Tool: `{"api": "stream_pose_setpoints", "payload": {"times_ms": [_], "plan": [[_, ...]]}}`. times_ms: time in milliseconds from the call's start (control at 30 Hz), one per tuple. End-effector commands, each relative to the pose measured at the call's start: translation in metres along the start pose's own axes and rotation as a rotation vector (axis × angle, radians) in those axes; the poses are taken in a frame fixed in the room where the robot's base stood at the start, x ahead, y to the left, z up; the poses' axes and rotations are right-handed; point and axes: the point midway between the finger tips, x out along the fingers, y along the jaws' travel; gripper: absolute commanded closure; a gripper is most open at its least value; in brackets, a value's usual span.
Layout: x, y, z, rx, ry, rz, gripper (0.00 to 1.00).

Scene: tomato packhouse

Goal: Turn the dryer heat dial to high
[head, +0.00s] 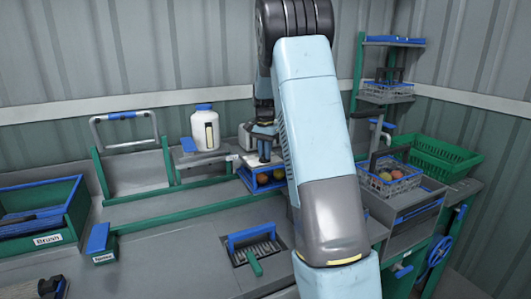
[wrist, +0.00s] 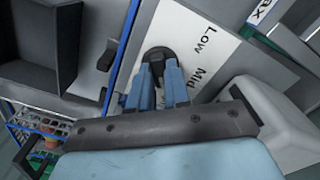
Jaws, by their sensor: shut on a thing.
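The heat dial (wrist: 157,58) is a dark round knob on a white panel (wrist: 200,45) in the wrist view. The words "Low" and "Mid" are printed to its right; no "High" label shows. My gripper (wrist: 160,72) is shut on the dial, its two blue fingers on either side of the knob. The fingers hide part of the knob, and I cannot tell which mark it points to. In the head view my gripper (head: 263,136) is above a small blue tray with round fruit, and the dial is hidden.
A white jug (head: 205,133) stands left of my gripper. A blue tray (head: 246,180) of fruit sits just below it. A wire basket (head: 401,186) and green crate (head: 452,158) are at right. A grey rounded housing (wrist: 275,125) is close beside my gripper.

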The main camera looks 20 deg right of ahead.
Motion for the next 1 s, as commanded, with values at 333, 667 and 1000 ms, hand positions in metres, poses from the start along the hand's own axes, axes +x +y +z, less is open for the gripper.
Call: {"api": "stream_pose_setpoints", "payload": {"times_ms": [333, 667, 1000], "plan": [[-0.0024, -0.002, -0.0009, 0.099, 0.005, -0.006, 1.0], [-0.0025, -0.0021, -0.0009, 0.11, 0.005, -0.006, 1.0], [-0.0015, -0.0014, -0.0005, 0.109, 0.003, -0.004, 0.63]]}}
